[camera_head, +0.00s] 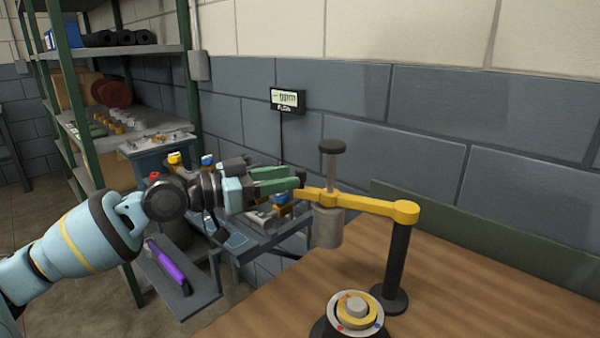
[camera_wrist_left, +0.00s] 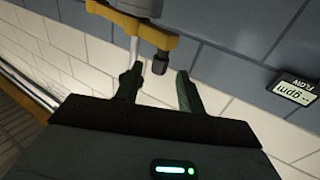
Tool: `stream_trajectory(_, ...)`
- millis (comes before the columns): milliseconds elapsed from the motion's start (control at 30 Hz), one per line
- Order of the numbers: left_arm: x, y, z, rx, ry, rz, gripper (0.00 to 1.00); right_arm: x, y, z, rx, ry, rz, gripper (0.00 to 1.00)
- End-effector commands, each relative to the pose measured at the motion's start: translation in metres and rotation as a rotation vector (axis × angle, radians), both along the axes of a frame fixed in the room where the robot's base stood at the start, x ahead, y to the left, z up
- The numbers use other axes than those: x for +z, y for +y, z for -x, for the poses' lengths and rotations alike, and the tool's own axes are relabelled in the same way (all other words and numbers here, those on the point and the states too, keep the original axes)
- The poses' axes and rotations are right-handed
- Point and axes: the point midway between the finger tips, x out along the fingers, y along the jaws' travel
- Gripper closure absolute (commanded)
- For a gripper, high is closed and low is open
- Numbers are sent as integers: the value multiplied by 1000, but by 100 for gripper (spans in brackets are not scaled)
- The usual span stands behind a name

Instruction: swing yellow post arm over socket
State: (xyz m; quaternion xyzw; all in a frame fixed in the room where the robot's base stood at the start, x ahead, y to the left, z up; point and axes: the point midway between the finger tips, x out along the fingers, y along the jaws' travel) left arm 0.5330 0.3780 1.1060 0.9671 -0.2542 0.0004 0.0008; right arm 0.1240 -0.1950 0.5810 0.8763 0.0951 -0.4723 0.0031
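The yellow post arm (camera_head: 375,205) reaches left from the top of a black upright post (camera_head: 398,265). A grey cylinder (camera_head: 327,228) hangs under it, with a dark knob (camera_head: 332,147) above. The round socket (camera_head: 341,301), with a grey and yellow centre, sits on the table at the front, clear of the hanging cylinder. My left gripper (camera_head: 298,178) is at the arm's free left end. In the left wrist view its fingers (camera_wrist_left: 157,80) are apart, with the yellow arm (camera_wrist_left: 165,38) and a dark stub (camera_wrist_left: 160,64) just beyond the tips. My right gripper is out of view.
The wooden table (camera_head: 270,310) has bare room left of the socket. A green strip (camera_head: 480,235) borders its back. A small display (camera_head: 288,100) hangs on the wall. Green shelving (camera_head: 130,50) and a grey stand with a purple tool (camera_head: 170,264) are at left.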

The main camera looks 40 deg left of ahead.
Motion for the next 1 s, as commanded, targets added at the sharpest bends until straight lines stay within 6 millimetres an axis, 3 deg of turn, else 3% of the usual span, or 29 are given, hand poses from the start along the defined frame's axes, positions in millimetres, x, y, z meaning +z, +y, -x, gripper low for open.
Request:
stream_trajectory(600, 2, -18, -33, 1, -3, 1, 61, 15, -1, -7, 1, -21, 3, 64)
stream_trajectory(1000, 0, -21, -37, 0, 0, -2, 61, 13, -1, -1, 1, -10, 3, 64)
